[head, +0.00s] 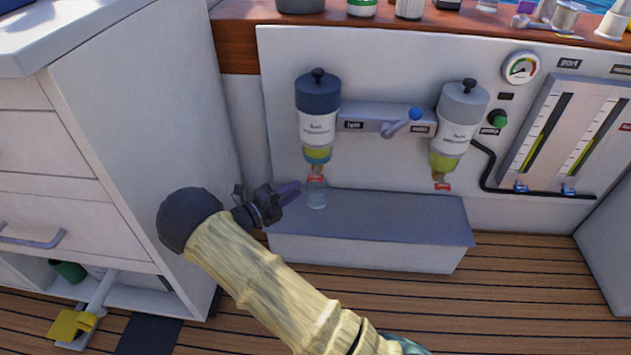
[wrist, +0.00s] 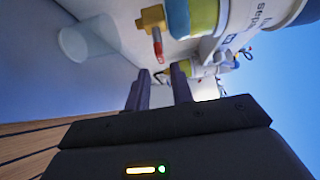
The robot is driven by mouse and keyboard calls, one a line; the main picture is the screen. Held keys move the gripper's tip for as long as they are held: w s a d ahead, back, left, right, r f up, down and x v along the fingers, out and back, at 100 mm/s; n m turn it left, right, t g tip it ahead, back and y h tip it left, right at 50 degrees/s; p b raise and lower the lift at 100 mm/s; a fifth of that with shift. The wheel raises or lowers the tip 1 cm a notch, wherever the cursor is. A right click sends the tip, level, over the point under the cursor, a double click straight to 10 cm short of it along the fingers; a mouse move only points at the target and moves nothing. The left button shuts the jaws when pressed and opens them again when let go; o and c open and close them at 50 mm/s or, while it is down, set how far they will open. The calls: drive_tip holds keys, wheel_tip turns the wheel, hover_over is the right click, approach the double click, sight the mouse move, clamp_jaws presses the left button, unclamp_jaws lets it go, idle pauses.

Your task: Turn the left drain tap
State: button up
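The left separator (head: 318,105) has a blue top and a yellow-green and blue bowl. Its drain tap, brass with a red handle (head: 315,178), hangs underneath. In the wrist view the brass tap body (wrist: 152,19) and red handle (wrist: 157,46) show near the top centre. A clear cup (head: 317,193) stands below the tap on the grey ledge; it also shows in the wrist view (wrist: 88,40). My gripper (head: 292,192) is left of the tap and cup, about cup height. In the wrist view its two fingers (wrist: 160,88) are apart and empty, with the red handle beyond the fingertips.
The right separator (head: 458,115) has its own red tap (head: 442,186). The grey ledge (head: 400,220) is clear right of the cup. A white cabinet (head: 140,110) stands at the left.

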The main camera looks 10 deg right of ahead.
sight(311, 181)
drive_tip(key=b+x, duration=0.3)
drive_tip(key=x, duration=0.5)
drive_tip(key=shift+d+f, duration=0.1)
drive_tip(key=shift+f, duration=0.05)
drive_tip(key=shift+w+d+b, duration=0.15)
drive_tip(key=shift+b, duration=0.15)
clamp_jaws()
